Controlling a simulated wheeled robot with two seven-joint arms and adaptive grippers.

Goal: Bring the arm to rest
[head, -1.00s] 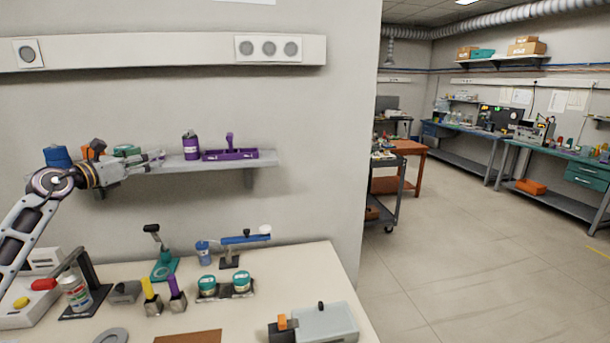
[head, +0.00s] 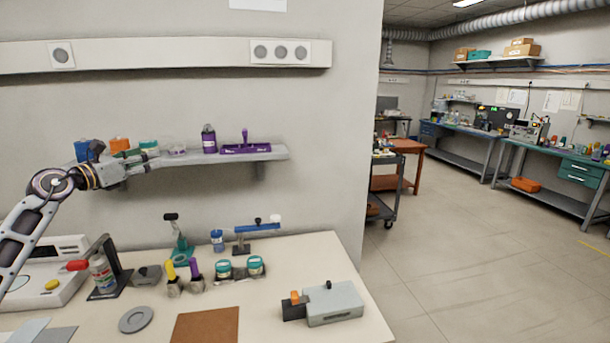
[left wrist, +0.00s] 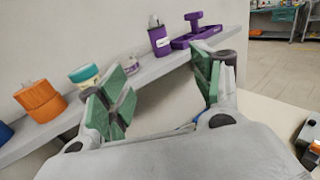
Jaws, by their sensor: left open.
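My left gripper (head: 147,160) is at the upper left in the head view, raised just in front of the wall shelf (head: 272,154). In the left wrist view its two green-padded fingers (left wrist: 163,95) stand wide apart with nothing between them. Beyond them on the shelf are an orange container (left wrist: 40,102), a teal-lidded jar (left wrist: 84,74), a purple bottle (left wrist: 159,40) and a purple holder (left wrist: 196,32). My left arm comes in from the left edge of the head view. My right gripper is in neither view.
The bench (head: 268,268) below holds a machine with a red-handled lever (head: 78,265), two teal-lidded jars (head: 255,265), yellow and purple brushes, a brown mat (head: 205,326) and a grey box (head: 335,303). Open floor (head: 465,270) lies to the right.

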